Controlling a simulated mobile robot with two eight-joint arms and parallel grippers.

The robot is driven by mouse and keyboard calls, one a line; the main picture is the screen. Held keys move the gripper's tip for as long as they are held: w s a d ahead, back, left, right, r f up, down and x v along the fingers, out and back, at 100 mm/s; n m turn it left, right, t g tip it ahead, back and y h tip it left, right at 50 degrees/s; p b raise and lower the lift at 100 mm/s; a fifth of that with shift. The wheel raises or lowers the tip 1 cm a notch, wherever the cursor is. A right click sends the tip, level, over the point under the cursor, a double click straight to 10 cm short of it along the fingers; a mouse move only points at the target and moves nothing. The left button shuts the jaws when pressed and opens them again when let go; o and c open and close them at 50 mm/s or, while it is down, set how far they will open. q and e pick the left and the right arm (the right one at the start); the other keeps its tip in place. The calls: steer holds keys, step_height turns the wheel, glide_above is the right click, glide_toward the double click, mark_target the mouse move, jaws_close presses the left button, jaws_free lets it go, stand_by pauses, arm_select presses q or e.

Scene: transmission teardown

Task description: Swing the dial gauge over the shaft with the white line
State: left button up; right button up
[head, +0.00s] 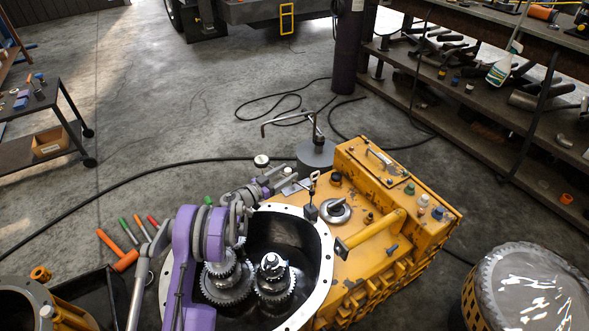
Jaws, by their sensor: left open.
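A small round pale-faced dial (262,160), likely the dial gauge, shows just beyond my left gripper. A thin upright post on a small dark block (311,212) stands on the housing rim, right of the gripper; I cannot tell whether it joins the dial. Two geared shafts stand in the open housing (322,262): the left shaft (222,268) and the right shaft (272,264). I cannot make out clearly which carries a white line. My left gripper (291,181) is open over the housing's far rim, close to the dial and post; contact is unclear. My right gripper is out of view.
The yellow housing top has a handle bar (372,233) and a round grey knob (335,210). A grey cylinder with bent rods (316,155) stands behind. A drum (530,290) is at right, orange-handled tools (118,252) at left. Cables cross the floor.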

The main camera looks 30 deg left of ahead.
arm_select(q)
steer(key=shift+x, duration=2.15)
jaws_close()
